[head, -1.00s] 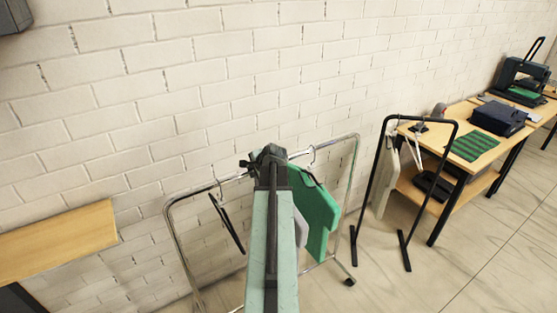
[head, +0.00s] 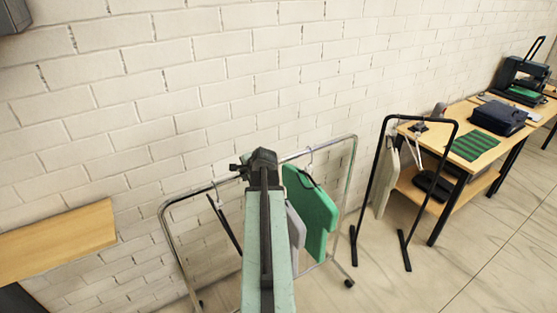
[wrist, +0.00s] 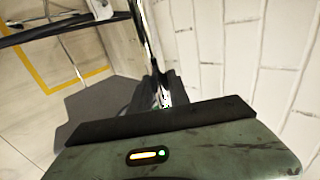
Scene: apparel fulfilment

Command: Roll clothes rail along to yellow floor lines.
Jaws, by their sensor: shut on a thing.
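The clothes rail (head: 330,146) is a chrome frame standing along the brick wall. A green garment (head: 312,210), a grey garment (head: 295,226) and a dark hanger (head: 225,220) hang from it. My gripper (head: 243,170) is shut on its top bar, left of the garments; my arm hides part of the frame. In the wrist view the bar (wrist: 143,30) runs into my gripper (wrist: 162,92). Yellow floor lines (wrist: 80,79) show at the left of the wrist view, apart from the bar. No yellow lines show in the head view.
A black rack (head: 420,118) stands right of the rail, beside a wooden table (head: 475,157) holding a dark bag (head: 495,118) and a striped green cloth (head: 473,146). A wooden surface (head: 55,240) juts out at the left. Floor is clear at lower right.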

